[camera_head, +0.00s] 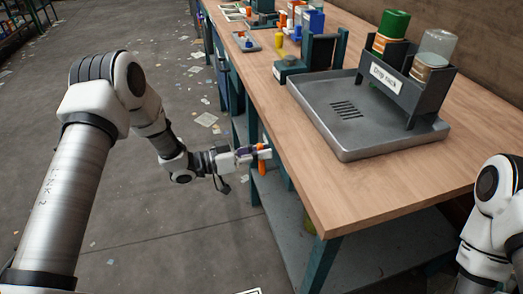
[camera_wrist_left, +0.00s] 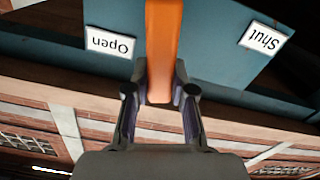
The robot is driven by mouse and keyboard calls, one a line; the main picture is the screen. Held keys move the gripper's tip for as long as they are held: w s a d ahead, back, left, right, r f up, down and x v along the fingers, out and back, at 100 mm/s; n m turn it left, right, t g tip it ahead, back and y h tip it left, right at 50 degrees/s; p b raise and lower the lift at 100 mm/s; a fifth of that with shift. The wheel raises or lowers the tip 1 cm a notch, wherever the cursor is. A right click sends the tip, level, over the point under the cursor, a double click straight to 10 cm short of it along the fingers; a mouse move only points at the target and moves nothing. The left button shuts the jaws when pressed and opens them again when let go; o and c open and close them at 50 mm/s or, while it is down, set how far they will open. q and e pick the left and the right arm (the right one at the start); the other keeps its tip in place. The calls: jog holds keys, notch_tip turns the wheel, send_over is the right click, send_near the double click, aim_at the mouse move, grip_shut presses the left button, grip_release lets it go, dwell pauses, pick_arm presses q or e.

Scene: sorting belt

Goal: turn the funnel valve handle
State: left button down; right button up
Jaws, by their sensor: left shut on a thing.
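The orange valve handle (camera_wrist_left: 164,40) runs nearly straight up the left wrist view, across a teal panel. It sits between an "Open" label (camera_wrist_left: 110,43) on the left and a "Shut" label (camera_wrist_left: 266,38) on the right, closer to "Open". Both labels appear upside down. My left gripper (camera_wrist_left: 161,88) is shut on the end of the handle, with a finger on each side. In the head view my left gripper (camera_head: 254,152) is at the bench's left side, with the orange handle (camera_head: 262,162) at its tip. The funnel cannot be made out. My right gripper is out of view.
The wooden bench (camera_head: 380,185) carries a grey tray (camera_head: 345,150) with a drip rack (camera_head: 385,77) holding a green bottle (camera_head: 391,27) and a clear jar (camera_head: 437,45). Several small coloured items stand at the far end. The floor at left is open, with scattered paper.

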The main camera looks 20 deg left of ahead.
pick_arm(q)
jog(key=w+f+n, duration=0.1)
jog(key=n, duration=0.2)
jog(key=w+a+f+n+p, duration=0.1)
jog(key=n, duration=0.3)
jog(key=w+a+f+n, duration=0.1)
jog(key=n, duration=0.2)
jog(key=shift+w+a+f+n, duration=0.15)
jog(key=shift+f+n, duration=0.25)
jog(key=shift+w+a+f+n, duration=0.1)
jog(key=shift+f+n, duration=0.4)
jog(key=shift+n, duration=0.55)
jog(key=shift+w+f+n, duration=0.1)
jog(key=shift+f+n, duration=0.4)
jog(key=shift+n, duration=0.55)
jog(key=c, duration=1)
grip_release()
jog(key=shift+o, duration=0.2)
